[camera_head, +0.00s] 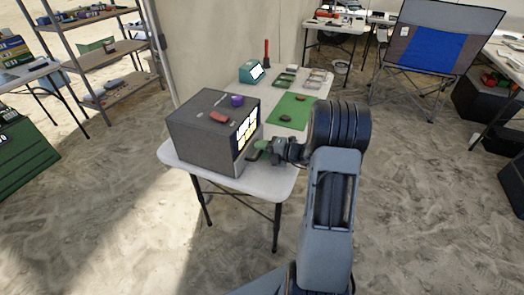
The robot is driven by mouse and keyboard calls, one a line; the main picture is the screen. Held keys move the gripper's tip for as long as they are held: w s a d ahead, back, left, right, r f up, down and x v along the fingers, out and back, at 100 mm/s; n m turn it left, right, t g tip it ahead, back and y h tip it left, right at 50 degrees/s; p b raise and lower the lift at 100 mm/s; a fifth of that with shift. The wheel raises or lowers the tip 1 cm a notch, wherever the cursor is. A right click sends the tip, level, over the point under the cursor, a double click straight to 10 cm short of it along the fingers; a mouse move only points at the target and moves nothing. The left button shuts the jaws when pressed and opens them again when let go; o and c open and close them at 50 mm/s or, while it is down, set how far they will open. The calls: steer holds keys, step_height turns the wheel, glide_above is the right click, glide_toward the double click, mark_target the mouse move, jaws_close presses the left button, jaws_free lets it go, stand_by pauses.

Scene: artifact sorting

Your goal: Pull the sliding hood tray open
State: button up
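The hood is a dark grey box (203,140) on the near end of a white folding table. Its right face has a bright yellow-white lit panel (245,129). My gripper (264,149) is at the lower part of that right face, reaching in from the right. A dark flat piece (252,156) sticks out there; I cannot tell whether it is the sliding tray's front. Something green shows at the gripper's tip. I cannot tell whether the fingers touch the tray, or whether they are open or shut.
A red object (219,117) and a purple roll (237,100) lie on the box. Behind my gripper, a green mat (288,112) holds dark pieces. Trays (284,83) and a teal device (252,72) stand farther back. The white tabletop (275,184) is bare at its near right corner.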

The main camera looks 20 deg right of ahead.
steer(key=shift+w, duration=0.1)
jaws_close()
stand_by(0.3)
